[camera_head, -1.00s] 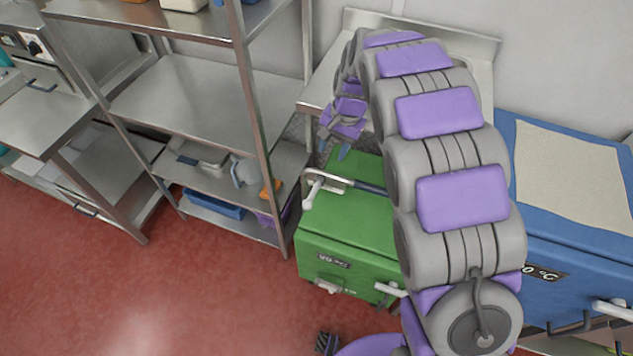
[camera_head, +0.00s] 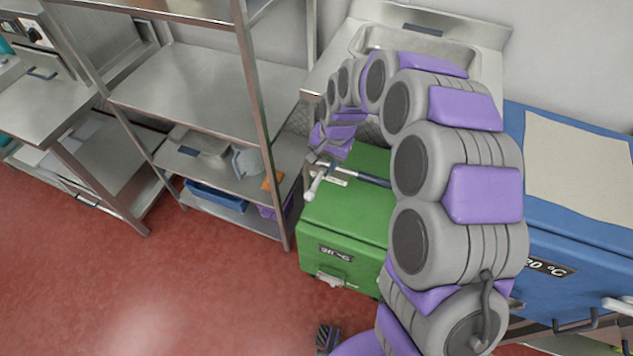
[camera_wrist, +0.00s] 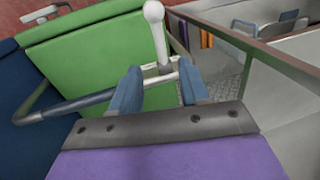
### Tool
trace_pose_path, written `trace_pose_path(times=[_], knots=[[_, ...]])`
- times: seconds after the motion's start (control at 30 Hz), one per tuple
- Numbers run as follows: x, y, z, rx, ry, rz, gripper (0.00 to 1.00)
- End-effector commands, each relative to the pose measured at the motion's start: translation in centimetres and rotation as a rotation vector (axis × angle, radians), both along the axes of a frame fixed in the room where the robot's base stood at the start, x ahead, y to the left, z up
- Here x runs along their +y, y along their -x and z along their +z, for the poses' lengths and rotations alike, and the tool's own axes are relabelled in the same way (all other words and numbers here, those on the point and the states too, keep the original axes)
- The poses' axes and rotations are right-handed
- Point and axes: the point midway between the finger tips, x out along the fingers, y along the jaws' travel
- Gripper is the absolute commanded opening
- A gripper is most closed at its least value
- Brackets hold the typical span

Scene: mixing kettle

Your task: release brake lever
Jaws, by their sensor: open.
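A white lever with a rounded end (camera_head: 313,185) stands at the left end of a bar on top of a green box (camera_head: 345,225); I take it to be the brake lever. In the wrist view the lever (camera_wrist: 156,30) rises just beyond and between my fingertips. My gripper (camera_wrist: 159,72) is open, with one blue finger on each side of the lever's base. I cannot tell whether either finger touches it. A bar with a dark grip (camera_wrist: 75,104) runs left from the lever's base. In the head view my gripper (camera_head: 321,160) is small and partly hidden at the bar.
A blue box (camera_head: 575,245) with a beige top stands right of the green box. A steel sink (camera_head: 420,45) lies behind. A steel shelf rack (camera_head: 205,95) stands close on the left. Red floor (camera_head: 190,295) is clear in front.

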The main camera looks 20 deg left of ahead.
Motion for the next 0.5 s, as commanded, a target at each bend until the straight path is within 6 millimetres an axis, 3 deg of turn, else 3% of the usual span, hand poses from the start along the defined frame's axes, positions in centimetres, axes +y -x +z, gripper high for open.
trace_pose_path(times=[0.3, 0.5], knots=[[1.2, 0.0, -6.5, 0.003, 0.002, 0.003, 0.45], [1.7, 0.0, -9.2, 0.003, 0.001, 0.001, 0.45]])
